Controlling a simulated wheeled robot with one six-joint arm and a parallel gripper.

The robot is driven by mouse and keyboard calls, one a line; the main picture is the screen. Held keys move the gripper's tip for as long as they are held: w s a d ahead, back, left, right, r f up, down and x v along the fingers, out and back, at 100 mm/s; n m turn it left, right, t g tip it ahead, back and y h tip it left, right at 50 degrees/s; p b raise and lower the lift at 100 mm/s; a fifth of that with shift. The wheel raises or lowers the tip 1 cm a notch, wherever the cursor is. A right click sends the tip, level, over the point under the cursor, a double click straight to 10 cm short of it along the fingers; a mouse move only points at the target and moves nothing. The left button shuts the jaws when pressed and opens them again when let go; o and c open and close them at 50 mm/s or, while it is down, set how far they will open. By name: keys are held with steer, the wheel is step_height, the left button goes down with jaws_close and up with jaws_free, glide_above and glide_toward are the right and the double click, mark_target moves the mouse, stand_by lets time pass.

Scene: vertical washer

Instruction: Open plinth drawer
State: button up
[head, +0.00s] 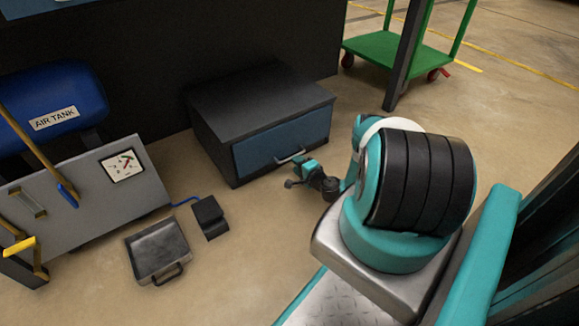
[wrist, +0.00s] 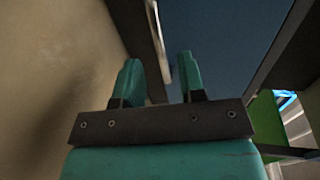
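The plinth drawer has a blue front (head: 265,151) set in a low dark box and appears shut. Its pale bar handle (head: 290,158) is on the front, and in the wrist view the blue front (wrist: 225,35) fills the upper right. My gripper (head: 299,176) is low on the floor side, just in front of the handle. In the wrist view my gripper (wrist: 160,70) is open, with its two teal fingers apart. The pale handle bar (wrist: 158,35) appears in the gap between the fingertips; I cannot tell whether they touch it.
A blue air tank (head: 55,100) and a grey panel (head: 80,205) stand at the left. A dark case (head: 156,250) and a small black pedal-like box (head: 209,216) lie on the floor. A green cart (head: 385,50) is behind right. The floor before the drawer is otherwise clear.

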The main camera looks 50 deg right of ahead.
steer(key=b+x, duration=0.2)
steer(key=x, duration=0.2)
steer(key=shift+w+f, duration=0.25)
steer(key=shift+w, duration=0.05)
steer(key=shift+w+d+b, duration=0.2)
steer(key=shift+w+b, duration=0.1)
steer(key=shift+w, duration=0.2)
jaws_close()
